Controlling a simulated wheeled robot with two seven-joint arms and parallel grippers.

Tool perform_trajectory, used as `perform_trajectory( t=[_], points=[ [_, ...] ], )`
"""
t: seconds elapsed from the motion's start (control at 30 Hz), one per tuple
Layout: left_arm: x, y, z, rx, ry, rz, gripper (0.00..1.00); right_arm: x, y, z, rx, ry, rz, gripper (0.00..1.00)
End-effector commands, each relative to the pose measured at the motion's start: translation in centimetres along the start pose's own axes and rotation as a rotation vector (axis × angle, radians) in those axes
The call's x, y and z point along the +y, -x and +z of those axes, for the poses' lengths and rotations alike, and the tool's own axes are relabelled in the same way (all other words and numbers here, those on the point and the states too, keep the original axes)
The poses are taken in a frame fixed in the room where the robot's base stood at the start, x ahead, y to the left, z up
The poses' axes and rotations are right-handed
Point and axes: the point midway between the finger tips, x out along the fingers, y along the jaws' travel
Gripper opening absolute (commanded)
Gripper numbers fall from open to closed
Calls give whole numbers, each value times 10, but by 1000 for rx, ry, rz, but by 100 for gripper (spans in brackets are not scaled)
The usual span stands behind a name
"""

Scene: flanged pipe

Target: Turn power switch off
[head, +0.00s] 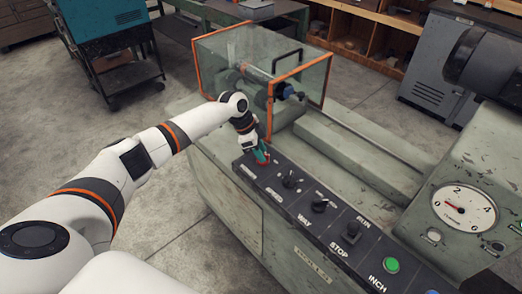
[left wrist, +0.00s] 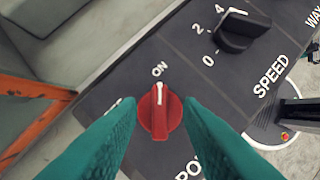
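The power switch is a red rotary knob (left wrist: 160,112) on the dark control panel, and in the left wrist view its white pointer line points at the word ON. In the left wrist view the teal fingers of my left gripper (left wrist: 160,118) are apart, one on each side of the knob. I cannot tell whether they touch it. My right gripper is not in view.
The black speed knob (left wrist: 243,32) sits beside the red one. An orange-framed clear guard (head: 268,115) stands close behind my left gripper. A round gauge (head: 464,208) is at right.

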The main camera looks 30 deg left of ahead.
Motion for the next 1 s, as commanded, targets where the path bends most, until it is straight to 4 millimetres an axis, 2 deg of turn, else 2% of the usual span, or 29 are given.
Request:
perform_trajectory(
  t=[0.37, 0.5, 0.57, 0.83, 1.0],
  points=[
    [0, -6, 0, 0, 0, 1, 31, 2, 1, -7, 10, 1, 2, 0],
    [0, -6, 0, 0, 0, 1, 8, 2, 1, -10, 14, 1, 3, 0],
    [0, -6, 0, 0, 0, 1, 0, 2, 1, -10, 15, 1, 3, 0],
    [0, -5, 0, 0, 13, 5, 0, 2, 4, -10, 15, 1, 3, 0],
    [-1, -3, 1, 0, 63, 25, 0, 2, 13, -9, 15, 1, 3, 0]
  ],
)
